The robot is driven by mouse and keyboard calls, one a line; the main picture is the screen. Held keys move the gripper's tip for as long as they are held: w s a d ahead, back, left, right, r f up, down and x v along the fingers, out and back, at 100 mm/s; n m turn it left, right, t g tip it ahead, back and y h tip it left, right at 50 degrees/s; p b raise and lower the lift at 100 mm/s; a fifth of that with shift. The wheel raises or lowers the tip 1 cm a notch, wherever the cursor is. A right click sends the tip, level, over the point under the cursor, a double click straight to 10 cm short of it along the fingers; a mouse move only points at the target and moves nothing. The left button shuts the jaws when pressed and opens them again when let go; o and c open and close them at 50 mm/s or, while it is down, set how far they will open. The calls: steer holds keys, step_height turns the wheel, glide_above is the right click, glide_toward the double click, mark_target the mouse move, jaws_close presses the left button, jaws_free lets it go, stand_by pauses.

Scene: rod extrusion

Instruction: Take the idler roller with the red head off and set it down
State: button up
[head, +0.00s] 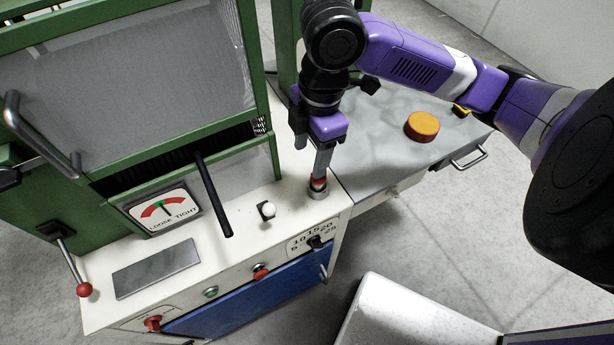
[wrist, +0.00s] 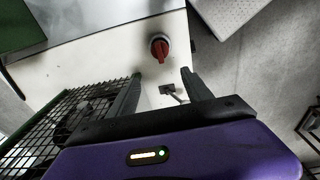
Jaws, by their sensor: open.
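The idler roller with the red head (head: 318,183) stands in a grey round seat (head: 318,193) near the right corner of the white machine top. In the wrist view, the red head (wrist: 160,48) shows a raised bar inside a grey ring. My gripper (head: 321,173) points down over it, and its fingers partly hide the head in the head view. In the wrist view my gripper (wrist: 160,74) is open and empty. The red head lies beyond the fingertips, roughly centred between them. The roller's body below the head is hidden.
A white-knobbed switch (head: 267,210) stands left of the roller, and a black lever (head: 213,195) rises farther left. Green mesh guards (head: 130,70) stand behind. A grey side table (head: 385,135) with an orange disc (head: 422,126) adjoins on the right and has bare room.

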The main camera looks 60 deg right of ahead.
mark_target(318, 181)
steer(key=shift+s+d+f+g+h, duration=0.15)
steer(key=shift+s+d+g, duration=0.1)
steer(key=shift+s+d, duration=0.3)
steer(key=shift+s+d+f+g+h, duration=0.15)
steer(key=shift+s+d+g, duration=0.1)
steer(key=shift+s+d, duration=0.2)
steer(key=shift+w+a+f, duration=0.15)
steer(key=shift+w+f, duration=0.05)
steer(key=shift+f, duration=1.65)
steer(key=shift+w+a+f, duration=0.1)
steer(key=shift+w+f, duration=0.05)
steer(key=shift+f, duration=1.65)
jaws_close()
